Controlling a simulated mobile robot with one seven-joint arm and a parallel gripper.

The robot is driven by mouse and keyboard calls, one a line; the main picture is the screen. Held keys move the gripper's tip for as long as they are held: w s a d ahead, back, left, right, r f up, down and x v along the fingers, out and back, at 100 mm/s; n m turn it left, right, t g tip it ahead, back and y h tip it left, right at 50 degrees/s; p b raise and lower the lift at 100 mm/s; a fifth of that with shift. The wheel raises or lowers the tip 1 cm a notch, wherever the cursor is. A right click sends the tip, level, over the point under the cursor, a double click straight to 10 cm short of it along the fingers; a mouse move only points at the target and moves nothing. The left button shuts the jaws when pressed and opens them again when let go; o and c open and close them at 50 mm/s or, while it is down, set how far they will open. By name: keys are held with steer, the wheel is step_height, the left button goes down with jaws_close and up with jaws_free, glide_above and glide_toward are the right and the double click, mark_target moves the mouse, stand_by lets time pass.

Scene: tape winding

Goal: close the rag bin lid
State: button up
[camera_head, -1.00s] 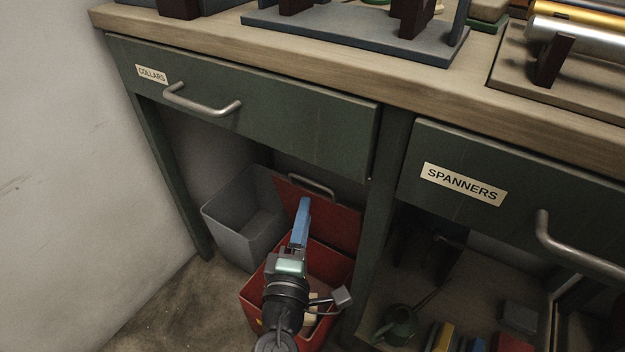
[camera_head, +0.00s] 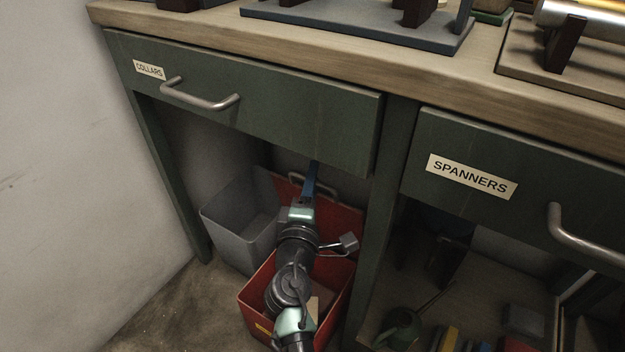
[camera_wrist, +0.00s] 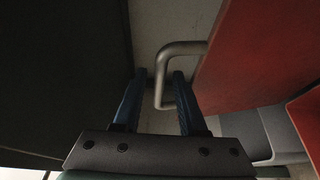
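The red rag bin (camera_head: 256,308) stands on the floor under the bench. Its red lid (camera_head: 346,222) is open, standing up at the back of the bin, and shows at the right of the wrist view (camera_wrist: 262,55). A grey metal handle (camera_head: 328,184) is on the lid near its upper edge. My gripper (camera_head: 314,168) is at the lid's top beside the handle, under the drawer. In the wrist view its two blue fingers (camera_wrist: 157,78) are apart, with the handle bar (camera_wrist: 159,82) between them, nearer the right finger. Whether a finger touches it is unclear.
A grey open bin (camera_head: 228,240) stands left of the red one. The COLLARS drawer (camera_head: 270,110) hangs close above my gripper. A bench leg (camera_head: 385,200) is to the right, then a lower shelf with a green oil can (camera_head: 402,330). Floor at the left is clear.

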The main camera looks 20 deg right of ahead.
jaws_close()
stand_by(1.2)
